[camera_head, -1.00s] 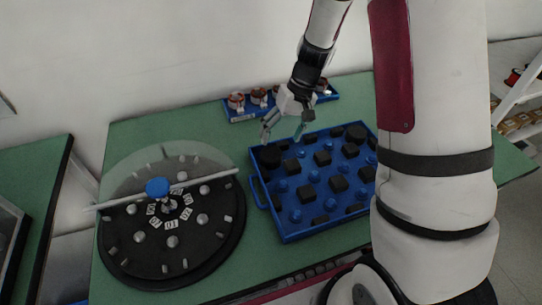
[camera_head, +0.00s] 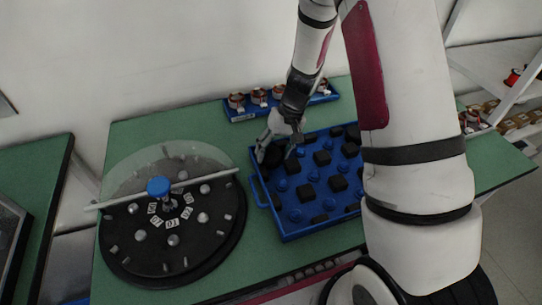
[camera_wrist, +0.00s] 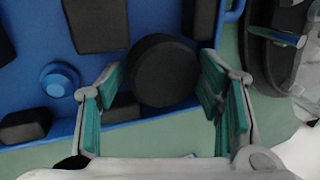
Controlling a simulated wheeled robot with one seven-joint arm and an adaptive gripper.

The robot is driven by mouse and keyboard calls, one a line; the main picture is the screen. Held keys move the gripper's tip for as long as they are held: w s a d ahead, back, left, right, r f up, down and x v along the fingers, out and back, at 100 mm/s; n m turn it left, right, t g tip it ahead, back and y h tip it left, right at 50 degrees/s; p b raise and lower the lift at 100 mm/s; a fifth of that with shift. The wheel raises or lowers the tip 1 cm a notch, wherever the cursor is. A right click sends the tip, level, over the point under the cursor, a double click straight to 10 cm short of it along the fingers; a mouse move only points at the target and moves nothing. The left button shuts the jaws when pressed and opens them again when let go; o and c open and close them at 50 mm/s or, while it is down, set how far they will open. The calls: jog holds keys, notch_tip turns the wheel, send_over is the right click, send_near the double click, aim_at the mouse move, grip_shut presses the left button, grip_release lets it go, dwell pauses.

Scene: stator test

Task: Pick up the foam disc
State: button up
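The foam disc, a black round disc (camera_wrist: 165,70), lies in the blue tray (camera_head: 264,196) at its far left corner. In the head view the disc (camera_head: 272,157) is partly hidden by my gripper (camera_head: 276,156). My gripper is open, pointing down over that corner. In the wrist view its teal-padded fingers (camera_wrist: 160,78) stand on either side of the disc, with a gap at the left; on the right the finger is close to the disc, and I cannot tell whether it touches.
The tray also holds several black foam blocks (camera_head: 322,157) and blue knobs (camera_head: 295,215). A blue rack with copper-wound parts (camera_head: 259,96) stands behind it. A round black turntable (camera_head: 140,262) with a clear shield is on the left. Green table is bare between turntable and tray.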

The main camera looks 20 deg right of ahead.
aim_at(271, 152)
jog(key=shift+d, duration=0.1)
jog(key=shift+c, duration=0.6)
jog(key=shift+o, duration=0.3)
jog(key=shift+d+f, duration=0.1)
jog(key=shift+d, duration=0.05)
jog(key=shift+r, duration=0.3)
jog(key=shift+c, duration=1)
notch_tip(271, 152, up, 3)
jog(key=shift+r, duration=0.15)
jog(key=s+d, duration=0.3)
jog(key=d, duration=0.1)
jog(key=s+d+b, duration=0.1)
jog(key=s+d, duration=0.3)
jog(key=s+d+r, duration=0.1)
jog(key=s+d, duration=0.2)
jog(key=d, duration=0.1)
jog(key=shift+s+r+b, duration=0.1)
jog(key=shift+s+b, duration=0.1)
jog(key=shift+b, duration=0.1)
